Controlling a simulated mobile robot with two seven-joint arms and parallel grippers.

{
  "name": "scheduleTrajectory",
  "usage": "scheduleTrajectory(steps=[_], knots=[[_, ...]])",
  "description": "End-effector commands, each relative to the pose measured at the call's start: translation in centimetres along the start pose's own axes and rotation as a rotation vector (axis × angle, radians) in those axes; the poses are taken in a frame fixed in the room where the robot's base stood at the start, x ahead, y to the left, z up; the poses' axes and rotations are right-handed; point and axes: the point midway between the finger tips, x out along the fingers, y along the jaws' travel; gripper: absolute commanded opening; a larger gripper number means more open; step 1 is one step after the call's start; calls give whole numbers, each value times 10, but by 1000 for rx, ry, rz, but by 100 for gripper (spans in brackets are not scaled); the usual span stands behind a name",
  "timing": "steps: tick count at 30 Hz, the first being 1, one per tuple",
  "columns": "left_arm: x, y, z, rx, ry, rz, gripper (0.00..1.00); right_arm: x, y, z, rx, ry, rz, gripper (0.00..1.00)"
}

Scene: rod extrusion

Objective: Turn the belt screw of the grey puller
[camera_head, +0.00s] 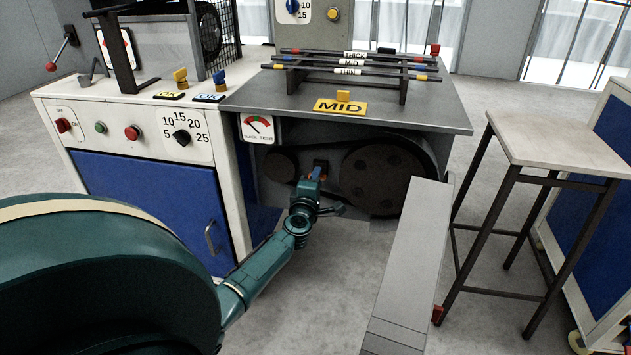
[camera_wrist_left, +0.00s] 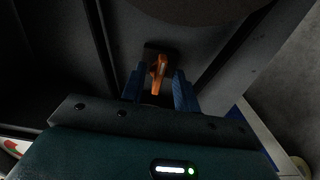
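The grey puller (camera_head: 445,110) stands in the middle of the head view, with a belt and two dark pulleys (camera_head: 378,180) below its top. The belt screw has an orange handle (camera_wrist_left: 158,72), which stands roughly upright in the left wrist view. My left gripper (camera_head: 314,185) reaches to it under the puller's top. In the wrist view its two blue fingers (camera_wrist_left: 158,90) stand apart on both sides of the handle, with gaps visible. In the head view the gripper mostly hides the screw. A slack/tight gauge (camera_head: 257,128) hangs at the puller's left corner. My right gripper is not in view.
A MID sign (camera_head: 340,107) and a rack of rods (camera_head: 350,65) are on the puller's top. A long grey slab (camera_head: 410,260) extends toward me right of the gripper. A stool (camera_head: 560,150) stands right. A white and blue cabinet (camera_head: 150,190) stands left.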

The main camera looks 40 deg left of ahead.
Motion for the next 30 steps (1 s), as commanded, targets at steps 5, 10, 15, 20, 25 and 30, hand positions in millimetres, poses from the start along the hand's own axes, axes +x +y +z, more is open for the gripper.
scheduleTrajectory(steps=[5, 10, 15, 20, 25, 30], knots=[[0, 0, -1, 0, 2, 1, 31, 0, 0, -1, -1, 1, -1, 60], [-7, 2, -1, 0, 1, -1, 31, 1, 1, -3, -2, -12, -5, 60], [-37, 3, -1, 0, 1, -3, 31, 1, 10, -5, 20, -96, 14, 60], [-75, 2, 0, 0, 0, -3, 31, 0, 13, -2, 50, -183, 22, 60], [-108, 2, -1, 1, 1, -2, 31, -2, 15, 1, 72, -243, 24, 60], [-127, 0, 0, 1, 1, -1, 31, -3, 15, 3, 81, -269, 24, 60]])
